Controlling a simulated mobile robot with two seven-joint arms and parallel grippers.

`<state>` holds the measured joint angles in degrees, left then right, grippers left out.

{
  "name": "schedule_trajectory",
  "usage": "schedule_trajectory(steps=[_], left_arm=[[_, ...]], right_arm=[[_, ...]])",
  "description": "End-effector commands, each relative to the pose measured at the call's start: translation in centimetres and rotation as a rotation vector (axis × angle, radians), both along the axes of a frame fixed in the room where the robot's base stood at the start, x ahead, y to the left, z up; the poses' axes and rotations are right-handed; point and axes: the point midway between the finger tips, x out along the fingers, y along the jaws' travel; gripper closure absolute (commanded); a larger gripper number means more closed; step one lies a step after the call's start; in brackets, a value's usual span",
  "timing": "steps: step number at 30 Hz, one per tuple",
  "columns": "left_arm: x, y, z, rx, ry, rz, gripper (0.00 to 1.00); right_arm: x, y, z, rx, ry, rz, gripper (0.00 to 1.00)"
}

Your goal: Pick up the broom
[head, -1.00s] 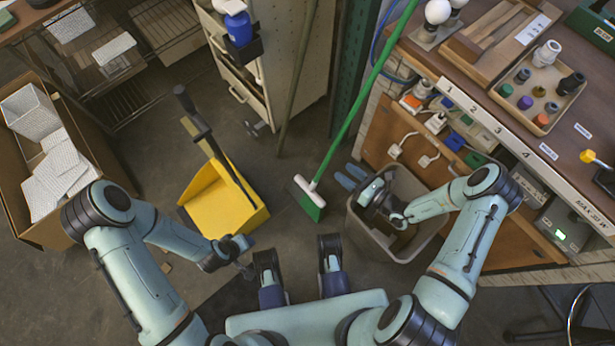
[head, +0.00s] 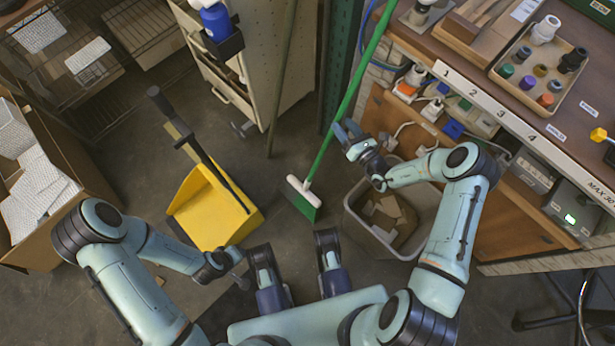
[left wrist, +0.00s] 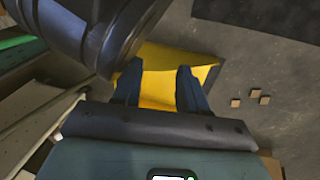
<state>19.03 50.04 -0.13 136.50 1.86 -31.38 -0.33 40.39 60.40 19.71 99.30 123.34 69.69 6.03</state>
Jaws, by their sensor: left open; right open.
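The broom has a long green handle (head: 352,95), a white head block (head: 304,190) and green bristles resting on the floor. It leans upright, its upper end beside the workbench. My right gripper (head: 345,134) is open, close to the right side of the handle above the head. I cannot tell whether the handle lies between its fingers. My left gripper (head: 238,262) is open and empty, low by the yellow dustpan (head: 212,208). In the left wrist view its fingers (left wrist: 160,85) show in front of the yellow dustpan (left wrist: 165,62).
A grey bin (head: 420,215) with scraps stands below my right forearm. The workbench (head: 455,55) is at the right, a tool cabinet (head: 290,60) behind, and a cardboard box (head: 60,225) at the left. Another pole (head: 283,80) leans on the cabinet. Small blocks (left wrist: 236,103) lie on the floor.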

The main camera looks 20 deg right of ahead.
Motion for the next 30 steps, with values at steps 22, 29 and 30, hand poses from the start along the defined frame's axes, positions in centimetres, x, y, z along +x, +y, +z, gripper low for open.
schedule_trajectory(steps=[22,29,30], left_arm=[[-2.7,0.4,-2.3,-0.005,0.092,0.007,0.57],[-2.7,0.4,-2.2,-0.004,0.089,0.007,0.57],[-2.6,0.4,-2.1,-0.004,0.086,0.006,0.57]], right_arm=[[3.5,1.3,0.4,0.006,-0.004,0.001,1.00],[3.5,1.3,0.5,0.003,-0.004,0.001,1.00],[3.5,1.3,0.6,0.003,-0.004,0.001,1.00]])
